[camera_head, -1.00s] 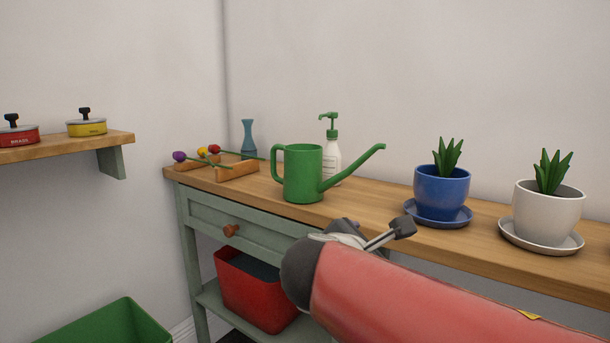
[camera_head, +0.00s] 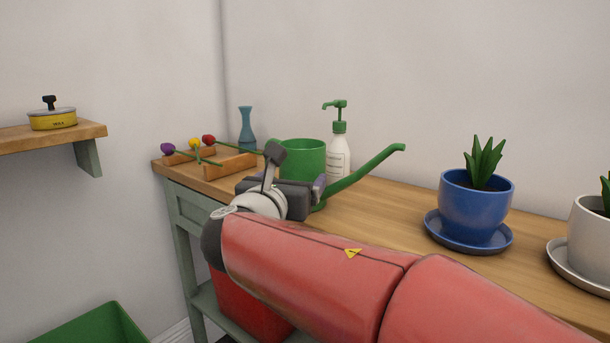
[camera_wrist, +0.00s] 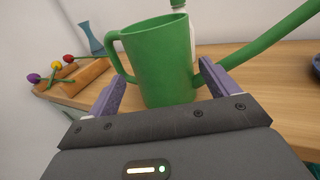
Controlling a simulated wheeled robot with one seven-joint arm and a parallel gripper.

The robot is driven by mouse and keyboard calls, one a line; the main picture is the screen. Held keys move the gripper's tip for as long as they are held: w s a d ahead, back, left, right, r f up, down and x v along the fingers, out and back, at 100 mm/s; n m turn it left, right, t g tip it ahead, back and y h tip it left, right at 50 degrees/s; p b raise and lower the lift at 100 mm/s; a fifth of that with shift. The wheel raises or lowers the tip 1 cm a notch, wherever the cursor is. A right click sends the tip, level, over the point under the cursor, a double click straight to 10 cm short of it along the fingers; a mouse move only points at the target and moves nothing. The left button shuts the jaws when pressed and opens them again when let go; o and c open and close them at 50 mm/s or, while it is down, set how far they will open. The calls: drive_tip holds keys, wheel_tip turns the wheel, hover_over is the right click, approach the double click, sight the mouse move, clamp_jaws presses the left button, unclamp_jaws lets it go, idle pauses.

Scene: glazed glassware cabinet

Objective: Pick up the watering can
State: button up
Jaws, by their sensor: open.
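The green watering can (camera_head: 304,154) stands upright on the wooden table top, its spout pointing right. My gripper (camera_wrist: 158,85) is open and empty. Its two purple fingers point at the can, the left one below the handle and the right one near the spout's base. I cannot tell whether either finger touches the can.
A white soap bottle (camera_head: 339,155) with a green pump stands just behind the can. A blue vase (camera_head: 247,130) and flowers on wooden blocks (camera_head: 232,165) are to the left. A blue plant pot (camera_head: 475,205) on a saucer is to the right, with clear table between.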

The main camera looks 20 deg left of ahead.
sight(295, 173)
drive_tip(key=w, duration=0.5)
drive_tip(key=shift+f+p, duration=0.25)
drive_tip(key=shift+p, duration=0.1)
drive_tip(key=shift+d+r, duration=0.1)
drive_tip(key=c, duration=1.3)
drive_tip(key=shift+r, duration=0.15)
drive_tip(key=shift+s+r, duration=0.15)
drive_tip(key=shift+r, duration=0.15)
drive_tip(key=shift+r+p, duration=0.6)
drive_tip(key=shift+r, duration=2.45)
drive_tip(key=shift+s+a+b, duration=0.15)
drive_tip(key=shift+s+a, duration=1.1)
drive_tip(key=shift+s, duration=1.75)
drive_tip(key=shift+s+a+b, duration=0.2)
drive_tip(key=shift+s+a, duration=1.1)
drive_tip(key=shift+s, duration=1.65)
drive_tip(key=shift+s+a+b, duration=0.15)
drive_tip(key=shift+s+a, duration=1.1)
drive_tip(key=shift+s, duration=1.75)
drive_tip(key=shift+s, duration=0.1)
